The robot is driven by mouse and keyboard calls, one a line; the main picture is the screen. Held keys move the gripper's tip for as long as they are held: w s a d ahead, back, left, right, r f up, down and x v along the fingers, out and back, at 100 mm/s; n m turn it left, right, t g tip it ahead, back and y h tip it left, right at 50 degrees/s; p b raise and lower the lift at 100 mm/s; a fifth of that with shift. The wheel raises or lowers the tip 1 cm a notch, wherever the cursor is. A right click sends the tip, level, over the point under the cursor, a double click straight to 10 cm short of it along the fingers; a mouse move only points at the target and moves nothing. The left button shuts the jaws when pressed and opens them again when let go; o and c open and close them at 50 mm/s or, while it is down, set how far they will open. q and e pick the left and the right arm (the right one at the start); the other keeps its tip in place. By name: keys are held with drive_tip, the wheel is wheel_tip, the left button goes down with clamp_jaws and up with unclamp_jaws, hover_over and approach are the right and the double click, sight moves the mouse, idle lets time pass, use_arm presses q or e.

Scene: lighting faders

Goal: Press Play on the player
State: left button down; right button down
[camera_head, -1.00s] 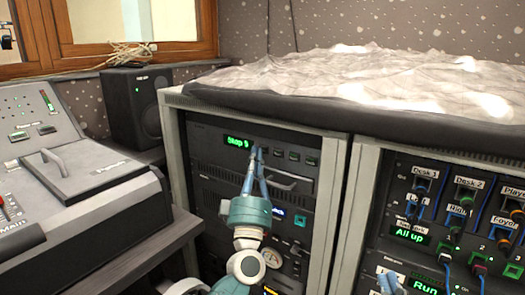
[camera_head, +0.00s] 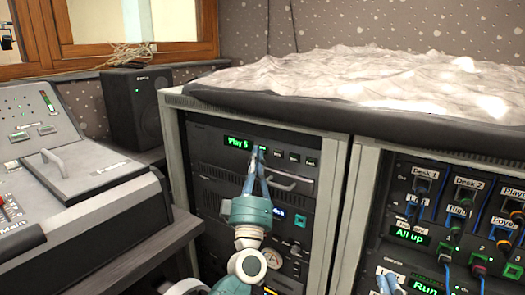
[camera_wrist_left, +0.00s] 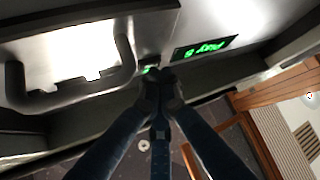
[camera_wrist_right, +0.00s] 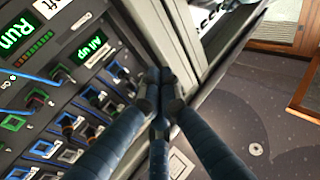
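The player (camera_head: 230,165) is the top unit in the left rack. Its green display (camera_head: 237,142) reads "Play 5". It has a row of small buttons right of the display, and the leftmost (camera_head: 262,149) glows green. My left gripper (camera_head: 259,152) has its fingertips together at that button, and they seem to touch it. In the left wrist view the display (camera_wrist_left: 203,48) and the lit button (camera_wrist_left: 150,70) show just beyond the closed fingertips (camera_wrist_left: 160,78). My right gripper (camera_wrist_right: 161,80) is shut and empty in front of the right rack, mostly out of the head view.
A handle (camera_head: 283,186) juts out below the player's buttons. The right rack (camera_head: 437,170) carries knobs, cables and displays reading "All up" and "Run". A mixing desk (camera_head: 80,200) and a black speaker (camera_head: 138,105) stand at the left. A crumpled cover lies over the racks.

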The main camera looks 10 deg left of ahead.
use_arm(q)
drive_tip(key=shift+s+a+p, duration=0.2)
drive_tip(key=shift+s+p, duration=0.3)
drive_tip(key=shift+s, duration=0.05)
use_arm(e)
wheel_tip(320, 180, down, 6)
drive_tip(key=g+h, duration=0.1)
drive_tip(key=g, duration=0.1)
drive_tip(key=shift+w+d+g, duration=0.25)
drive_tip(key=shift+d+g, duration=0.15)
use_arm(q)
drive_tip(key=shift+s, duration=0.1)
